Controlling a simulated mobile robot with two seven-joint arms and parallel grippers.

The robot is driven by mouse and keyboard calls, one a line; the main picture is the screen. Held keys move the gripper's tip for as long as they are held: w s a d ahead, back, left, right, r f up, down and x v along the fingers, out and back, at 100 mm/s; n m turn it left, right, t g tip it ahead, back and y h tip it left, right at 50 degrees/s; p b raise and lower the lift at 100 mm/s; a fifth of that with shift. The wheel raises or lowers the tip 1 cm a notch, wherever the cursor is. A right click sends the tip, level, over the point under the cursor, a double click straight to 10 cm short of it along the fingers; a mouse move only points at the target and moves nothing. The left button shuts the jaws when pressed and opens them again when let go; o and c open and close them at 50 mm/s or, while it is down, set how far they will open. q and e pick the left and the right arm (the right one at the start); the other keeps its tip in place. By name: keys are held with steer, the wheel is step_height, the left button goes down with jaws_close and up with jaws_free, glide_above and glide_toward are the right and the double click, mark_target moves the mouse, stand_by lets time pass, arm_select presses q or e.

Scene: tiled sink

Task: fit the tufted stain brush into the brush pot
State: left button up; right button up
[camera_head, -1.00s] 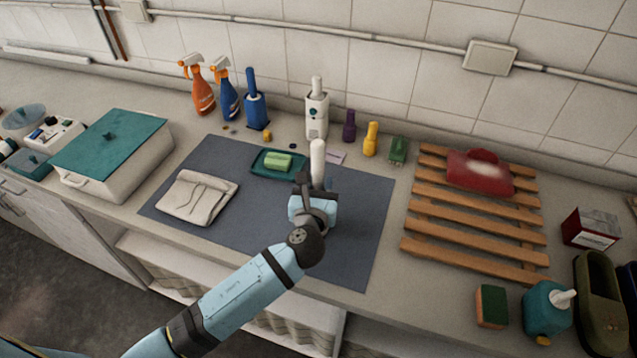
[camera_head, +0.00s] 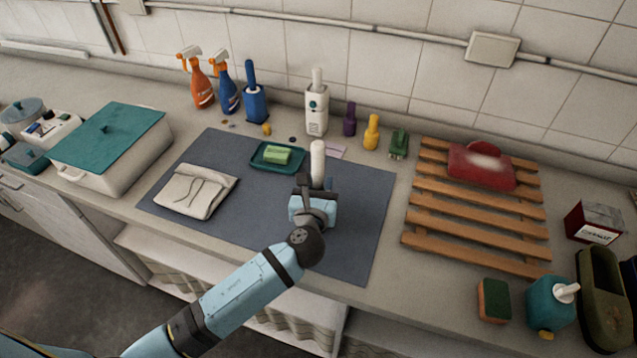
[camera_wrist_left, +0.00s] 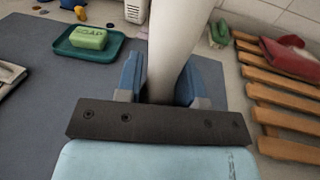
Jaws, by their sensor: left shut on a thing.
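My left gripper (camera_head: 316,185) is shut on a smooth white handle with a rounded top, which I take for the tufted stain brush (camera_head: 318,160). It stands nearly upright above the grey mat (camera_head: 350,245). In the left wrist view the white brush (camera_wrist_left: 172,55) rises between the two blue fingers (camera_wrist_left: 160,85); its lower end and any tufts are hidden. Behind it by the wall stand a white pot (camera_head: 316,121) with a white handle sticking up from it, and a blue pot (camera_head: 255,106) with a blue handle. I cannot tell which is the brush pot. My right gripper is not in view.
A green soap bar (camera_head: 277,155) lies on a teal dish (camera_head: 258,164) left of the gripper, with a folded cloth (camera_head: 197,190) further left. Purple (camera_head: 349,122) and yellow (camera_head: 371,133) bottles stand right of the white pot. A slatted wooden rack (camera_head: 470,222) lies at right.

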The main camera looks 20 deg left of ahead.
arm_select(q)
steer(key=shift+f+b, duration=0.5)
steer(key=shift+f, duration=0.4)
steer(key=o, duration=1)
steer(key=shift+s, duration=0.15)
steer(key=shift+s+d+r+b, duration=0.15)
steer(key=shift+s+d+b, duration=0.15)
steer(key=shift+s, duration=1.95)
steer(key=shift+s+d+r+b, duration=0.15)
steer(key=shift+s+d, duration=0.25)
steer(key=shift+s, duration=1.8)
steer(key=shift+s+d+r+b, duration=0.1)
steer(key=shift+s+d+b, duration=0.25)
steer(key=shift+s, duration=1.9)
